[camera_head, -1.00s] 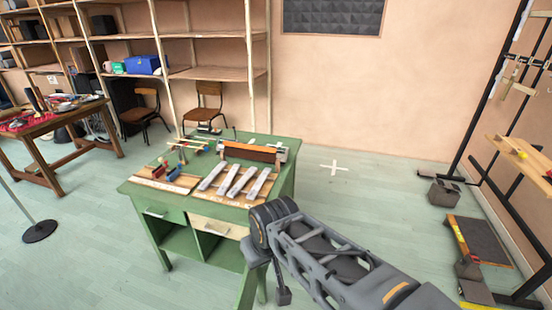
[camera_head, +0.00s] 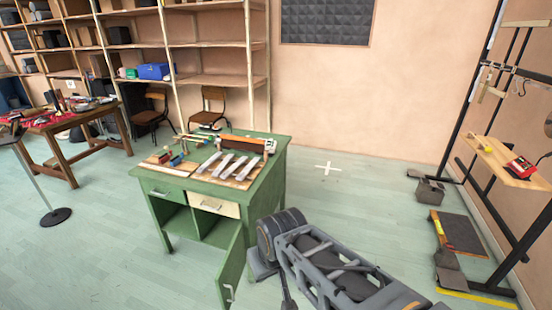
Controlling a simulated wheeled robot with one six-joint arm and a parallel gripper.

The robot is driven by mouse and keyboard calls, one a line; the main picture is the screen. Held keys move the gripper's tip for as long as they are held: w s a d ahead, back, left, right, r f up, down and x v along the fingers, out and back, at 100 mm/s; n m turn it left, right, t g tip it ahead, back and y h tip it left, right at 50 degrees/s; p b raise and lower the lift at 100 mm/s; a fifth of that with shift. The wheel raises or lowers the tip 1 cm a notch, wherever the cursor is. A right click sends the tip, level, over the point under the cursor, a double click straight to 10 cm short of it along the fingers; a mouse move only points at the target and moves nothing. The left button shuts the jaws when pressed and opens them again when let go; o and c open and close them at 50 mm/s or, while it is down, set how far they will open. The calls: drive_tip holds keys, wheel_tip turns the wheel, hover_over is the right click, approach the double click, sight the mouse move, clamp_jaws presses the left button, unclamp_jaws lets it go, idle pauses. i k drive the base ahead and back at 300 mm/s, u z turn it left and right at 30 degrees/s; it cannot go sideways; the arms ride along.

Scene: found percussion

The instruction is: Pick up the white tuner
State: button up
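I cannot make out a white tuner for certain. A small whitish item (camera_head: 270,146) sits at the back right of the green desk (camera_head: 262,172), at the end of a long orange-brown piece (camera_head: 240,144); it is too small to identify. My arm reaches in from the bottom right, in front of the desk and apart from its top. My gripper does not show clearly in this view.
Pale bars (camera_head: 228,165) lie on the desktop. The desk's green door (camera_head: 232,272) hangs open towards me. A cluttered wooden table (camera_head: 62,125) and a stand base (camera_head: 56,217) are at left. A shelf (camera_head: 497,160) at right holds a red item (camera_head: 520,167). Open floor lies between.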

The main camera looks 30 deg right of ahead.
sight(270, 146)
drive_tip(key=u, duration=1.8)
drive_tip(key=k, duration=0.1)
drive_tip(key=z, duration=3.35)
drive_tip(key=i, duration=2.25)
drive_tip(key=u, duration=1.35)
drive_tip(key=i, duration=0.8)
drive_tip(key=u, duration=0.9)
